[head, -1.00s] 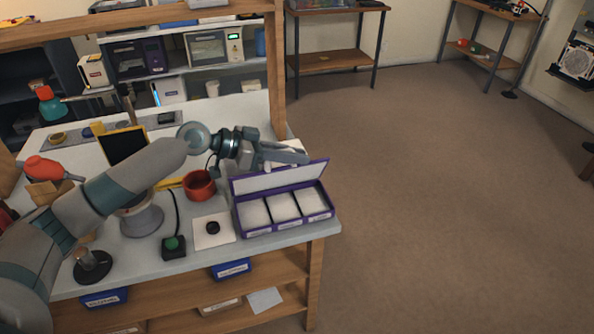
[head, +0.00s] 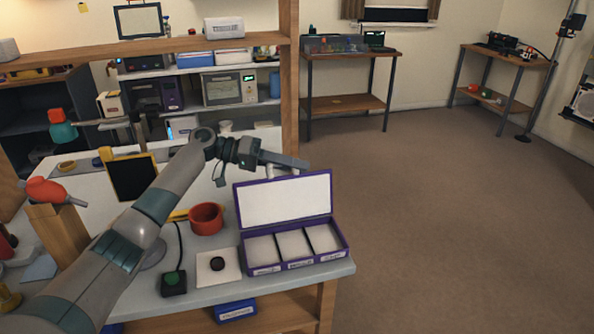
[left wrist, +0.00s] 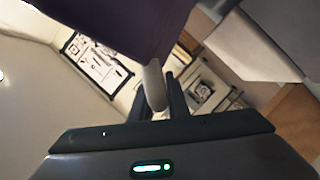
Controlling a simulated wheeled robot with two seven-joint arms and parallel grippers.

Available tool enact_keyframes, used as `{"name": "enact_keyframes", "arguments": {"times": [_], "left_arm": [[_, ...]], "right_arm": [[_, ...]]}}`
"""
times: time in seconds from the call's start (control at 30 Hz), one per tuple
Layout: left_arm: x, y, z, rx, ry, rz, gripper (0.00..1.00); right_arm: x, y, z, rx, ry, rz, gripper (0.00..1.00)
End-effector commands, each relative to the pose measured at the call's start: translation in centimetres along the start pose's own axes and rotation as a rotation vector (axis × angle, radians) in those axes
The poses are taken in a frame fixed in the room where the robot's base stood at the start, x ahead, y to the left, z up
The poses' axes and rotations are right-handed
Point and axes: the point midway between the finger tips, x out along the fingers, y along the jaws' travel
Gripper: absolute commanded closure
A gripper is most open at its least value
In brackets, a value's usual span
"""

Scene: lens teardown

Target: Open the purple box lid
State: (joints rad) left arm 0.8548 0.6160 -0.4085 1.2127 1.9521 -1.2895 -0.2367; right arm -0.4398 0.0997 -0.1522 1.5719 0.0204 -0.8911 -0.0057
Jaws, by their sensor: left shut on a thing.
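The purple box (head: 296,265) stands at the right front corner of the workbench. Its lid (head: 284,200) is raised at the back edge, with the pale inner face toward me. Three pale compartments show below it. My left gripper (head: 292,163) is behind the lid's top edge. In the left wrist view the purple lid (left wrist: 120,25) fills the top, and a pale rounded handle (left wrist: 155,88) on it sits between the dark fingers (left wrist: 167,100). The gripper is shut on this handle. The right gripper is not in view.
Left of the box are a red cup (head: 207,219), a white pad with a black round piece (head: 217,264), and a green button on a black base (head: 174,283). A wooden post (head: 289,90) rises behind my gripper. The floor to the right is clear.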

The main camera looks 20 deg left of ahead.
Motion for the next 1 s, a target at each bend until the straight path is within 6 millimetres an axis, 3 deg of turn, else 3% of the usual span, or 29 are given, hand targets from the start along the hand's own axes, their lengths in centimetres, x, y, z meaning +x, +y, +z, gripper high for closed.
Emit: {"name": "enact_keyframes", "arguments": {"times": [0.47,0.5,0.57,1.0], "left_arm": [[-0.04,-0.57,0.11,-0.021,-0.002,0.0,1.0],[-0.04,-0.58,0.12,-0.021,-0.002,0.0,0.8],[-0.03,-0.55,0.12,-0.021,-0.002,0.001,0.68],[-0.59,-0.44,0.06,-0.02,-0.001,0.004,0.68]], "right_arm": [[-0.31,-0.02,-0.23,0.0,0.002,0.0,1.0],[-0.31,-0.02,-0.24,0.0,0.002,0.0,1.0],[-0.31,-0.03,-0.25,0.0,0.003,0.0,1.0],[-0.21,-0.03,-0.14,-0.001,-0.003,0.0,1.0]]}}
